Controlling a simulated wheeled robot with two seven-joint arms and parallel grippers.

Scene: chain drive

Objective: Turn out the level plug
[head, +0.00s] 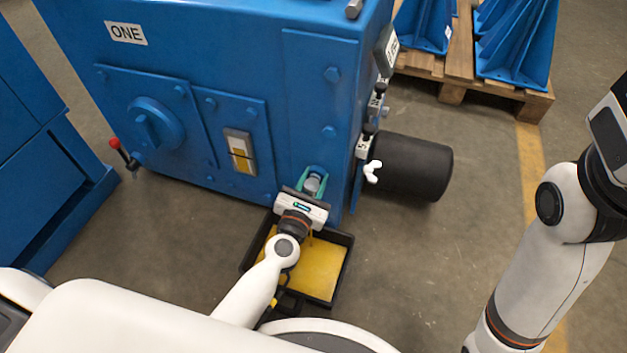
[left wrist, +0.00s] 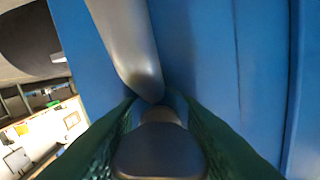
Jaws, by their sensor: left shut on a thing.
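The blue housing (head: 240,50) labelled ONE fills the middle of the head view. My left gripper (head: 313,184) is at the lower right of its front face, its green fingers shut on a grey plug (head: 313,183). In the left wrist view a dark rounded piece, which I take to be the plug (left wrist: 160,152), sits between the two green fingers (left wrist: 160,125). A smooth grey rod-like part (left wrist: 125,45) comes down from the top to just beyond it. The plug's seat and thread are hidden. The right arm shows at the right edge, but its fingers do not.
A black tray (head: 345,265) with a yellow floor lies below the plug. A sight glass (head: 240,152) and a red-knobbed lever (head: 115,145) are on the housing. A black cylinder (head: 405,165) juts out at right. A pallet (head: 470,75) with blue brackets stands behind.

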